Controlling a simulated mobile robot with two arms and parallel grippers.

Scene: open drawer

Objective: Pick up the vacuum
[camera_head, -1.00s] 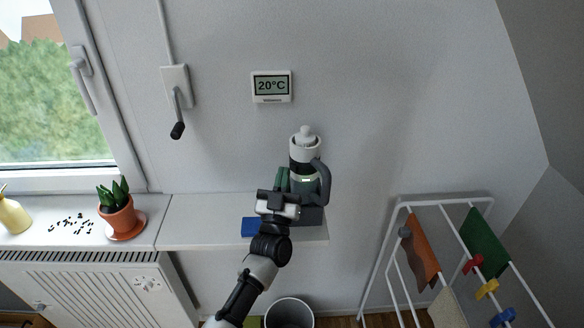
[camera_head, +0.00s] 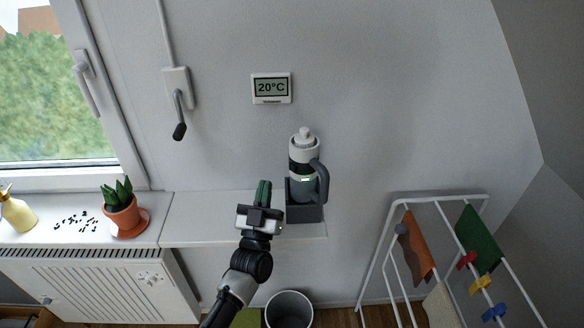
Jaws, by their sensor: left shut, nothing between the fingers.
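The vacuum (camera_head: 303,168) is a handheld one with a white top, a grey-green body and a dark handle on its right side. It stands upright in a dark dock (camera_head: 305,213) on the white shelf (camera_head: 195,222) below the thermometer. My left gripper (camera_head: 264,187) is just left of the vacuum, its dark green fingers shut and empty. A narrow gap shows between the fingers and the vacuum in the picture. The vacuum's lower part is hidden by the dock. My right gripper is not in view.
A potted plant (camera_head: 122,215) and dark scattered bits (camera_head: 77,222) are on the sill at left, with a yellow bottle (camera_head: 16,213). A drying rack (camera_head: 440,199) with cloths stands at right. A bin (camera_head: 289,309) is on the floor below. The shelf's left part is clear.

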